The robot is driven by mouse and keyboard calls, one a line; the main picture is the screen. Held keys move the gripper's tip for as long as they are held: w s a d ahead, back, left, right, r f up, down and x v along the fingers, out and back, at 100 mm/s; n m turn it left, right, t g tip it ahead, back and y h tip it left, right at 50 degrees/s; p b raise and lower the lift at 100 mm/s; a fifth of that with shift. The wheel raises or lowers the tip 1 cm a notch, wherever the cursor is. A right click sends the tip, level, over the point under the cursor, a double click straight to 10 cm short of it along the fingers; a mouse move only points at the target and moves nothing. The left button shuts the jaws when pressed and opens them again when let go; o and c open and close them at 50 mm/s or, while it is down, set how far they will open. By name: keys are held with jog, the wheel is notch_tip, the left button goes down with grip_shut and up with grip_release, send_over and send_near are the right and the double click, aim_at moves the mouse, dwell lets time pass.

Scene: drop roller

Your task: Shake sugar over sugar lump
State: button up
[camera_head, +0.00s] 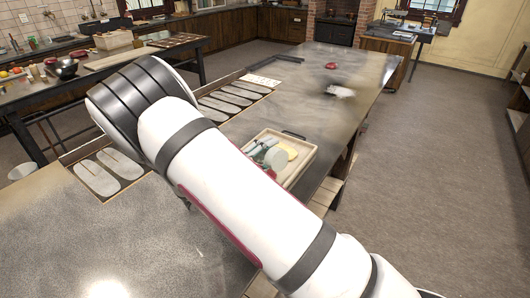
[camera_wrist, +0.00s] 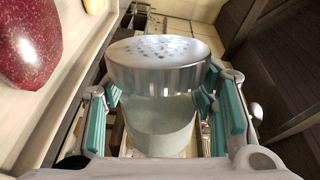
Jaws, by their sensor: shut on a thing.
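A shaker (camera_wrist: 158,65) with a domed, perforated silver lid and a pale, translucent body fills the middle of the wrist view. My gripper (camera_wrist: 160,108) is shut on it, with teal finger pads at both sides of the body. The lid faces the camera. In the head view my white arm crosses the middle, and the gripper cannot be made out clearly there. A white lump (camera_head: 340,91), which looks like the sugar lump, lies toward the far end of the long metal-topped table (camera_head: 305,90), well apart from my arm.
A small red thing (camera_head: 331,65) lies beyond the white lump. A pale tray (camera_head: 303,172) with several items stands beside my arm. In the wrist view, a dark red speckled thing (camera_wrist: 28,40) is close at left. The floor at right is clear.

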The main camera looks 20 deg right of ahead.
jog(key=shift+w+a+b, duration=1.3)
jog(key=shift+w, duration=0.3)
jog(key=shift+s, duration=0.1)
jog(key=shift+s+d+p, duration=1.05)
jog(key=shift+s+d, duration=0.25)
jog(key=shift+s, duration=0.2)
